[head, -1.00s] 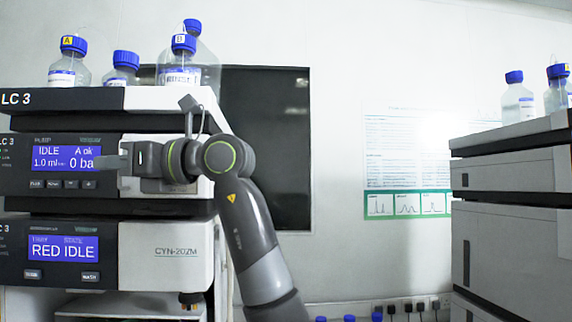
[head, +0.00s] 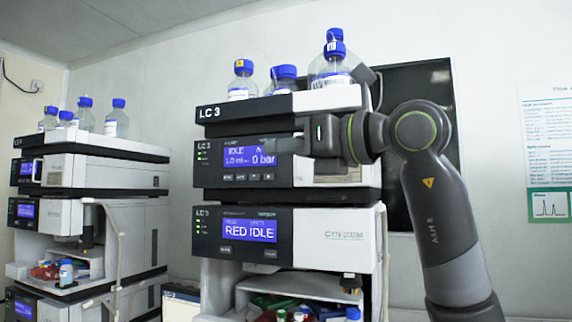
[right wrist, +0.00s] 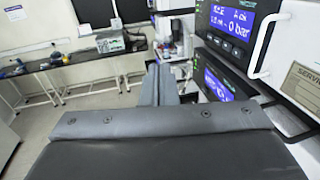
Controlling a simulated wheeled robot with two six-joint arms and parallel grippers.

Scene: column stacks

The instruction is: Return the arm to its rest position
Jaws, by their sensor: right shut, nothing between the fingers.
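My right gripper (head: 303,136) is in front of the upper instrument unit of the LC 3 column stack (head: 345,240), beside its blue "IDLE" display (head: 250,157). It is shut and empty, and its fingers look foreshortened in the head view. In the right wrist view the closed fingers (right wrist: 160,86) point away into the room, with the instrument displays close on their right. My right arm rises from the lower right with its elbow bent. Whether the gripper touches the stack cannot be told. My left gripper is not in view.
Blue-capped bottles (head: 333,68) stand on top of the LC 3 stack. A second stack (head: 110,165) with bottles stands at the left.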

